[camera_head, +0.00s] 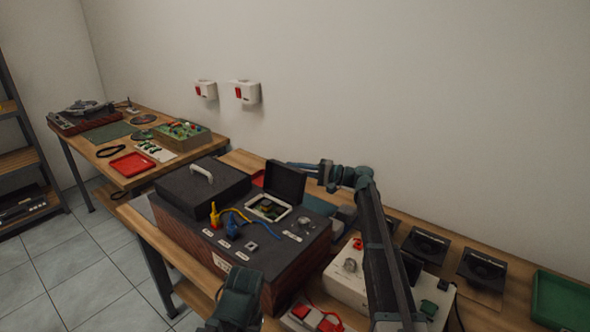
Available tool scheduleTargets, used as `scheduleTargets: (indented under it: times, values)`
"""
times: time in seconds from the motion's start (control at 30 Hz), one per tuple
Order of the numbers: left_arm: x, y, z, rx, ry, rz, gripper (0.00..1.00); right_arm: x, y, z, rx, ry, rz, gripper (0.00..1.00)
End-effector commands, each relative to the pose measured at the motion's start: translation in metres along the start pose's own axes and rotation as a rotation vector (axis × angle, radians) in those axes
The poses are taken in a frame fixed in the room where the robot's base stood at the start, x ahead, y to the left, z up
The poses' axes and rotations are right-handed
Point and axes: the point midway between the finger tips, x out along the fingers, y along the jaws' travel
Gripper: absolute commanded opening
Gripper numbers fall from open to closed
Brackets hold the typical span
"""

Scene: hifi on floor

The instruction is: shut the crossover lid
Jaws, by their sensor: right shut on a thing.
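The crossover lid (285,181) is a dark panel standing open, roughly upright, at the back of a light-framed opening (268,208) in the top of the big dark cabinet (262,258). Small parts show inside the opening. My right arm reaches in from the lower right and bends left behind the lid. My right gripper (304,166) is at the lid's upper right edge, shut on it; the fingertips are small and partly hidden. My left gripper is not in view; only a dark green part of my own body shows at the bottom.
A black cover with a white handle (203,181) lies on the cabinet's left part. Yellow and blue plugs with leads (222,222) stand in front of the opening. A pale box with a knob (349,263), black speaker units (426,246) and a green tray (562,300) are to the right.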

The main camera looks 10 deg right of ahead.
Motion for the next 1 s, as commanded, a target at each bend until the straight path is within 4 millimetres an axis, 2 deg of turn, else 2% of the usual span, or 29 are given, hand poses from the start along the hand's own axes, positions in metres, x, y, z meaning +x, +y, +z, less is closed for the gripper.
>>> scheduleTargets:
  times: [0.73,1.0]
  values:
    - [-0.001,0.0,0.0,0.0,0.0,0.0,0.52,-0.001,0.001,0.001,-0.001,0.0,0.005,0.0]
    - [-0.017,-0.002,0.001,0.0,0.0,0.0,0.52,0.002,-0.009,0.008,-0.072,-0.001,0.035,0.0]
